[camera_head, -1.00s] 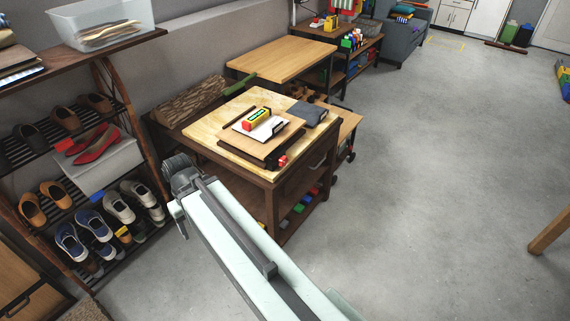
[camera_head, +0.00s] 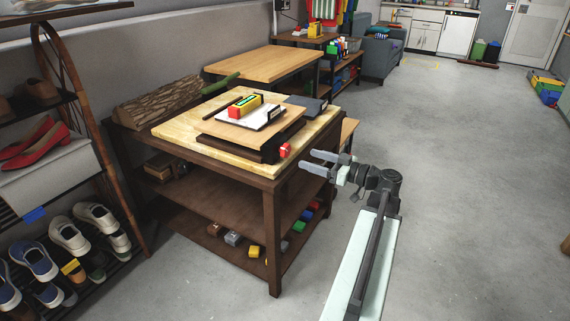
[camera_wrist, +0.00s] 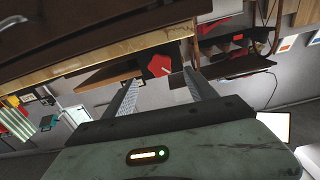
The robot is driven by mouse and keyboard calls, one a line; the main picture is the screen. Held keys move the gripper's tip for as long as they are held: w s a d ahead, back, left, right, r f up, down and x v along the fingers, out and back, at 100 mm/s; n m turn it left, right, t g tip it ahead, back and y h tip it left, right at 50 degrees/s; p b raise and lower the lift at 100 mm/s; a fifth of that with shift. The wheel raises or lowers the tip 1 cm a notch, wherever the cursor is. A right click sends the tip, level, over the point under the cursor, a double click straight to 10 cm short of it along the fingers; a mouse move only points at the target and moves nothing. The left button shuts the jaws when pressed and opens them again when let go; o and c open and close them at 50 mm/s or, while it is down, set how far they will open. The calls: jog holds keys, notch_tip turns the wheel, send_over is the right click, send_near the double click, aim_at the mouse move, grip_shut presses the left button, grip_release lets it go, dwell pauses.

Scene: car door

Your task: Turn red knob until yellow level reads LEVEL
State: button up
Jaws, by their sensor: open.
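The red knob (camera_head: 285,150) sits at the right front end of a dark-edged board on the workbench. It also shows in the wrist view (camera_wrist: 159,66), tilted, with a pale mark on its face, between and beyond my fingers. The yellow level (camera_head: 245,105) lies on a white plate (camera_head: 249,117) on top of the board (camera_head: 262,132); its reading is too small to tell. My gripper (camera_head: 320,161) is open and empty, to the right of the knob and apart from it, with its fingers pointing toward the knob.
The wooden workbench (camera_head: 185,131) carries a log (camera_head: 172,101), a dark bar and a dark grey item (camera_head: 308,104). A shoe rack stands at the left.

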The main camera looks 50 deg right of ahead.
aim_at(288, 151)
jog(key=x, duration=0.8)
jog(key=shift+r, duration=0.1)
jog(key=c, duration=1.4)
jog(key=m, duration=0.5)
jog(key=shift+s, duration=0.1)
jog(key=o, duration=1.4)
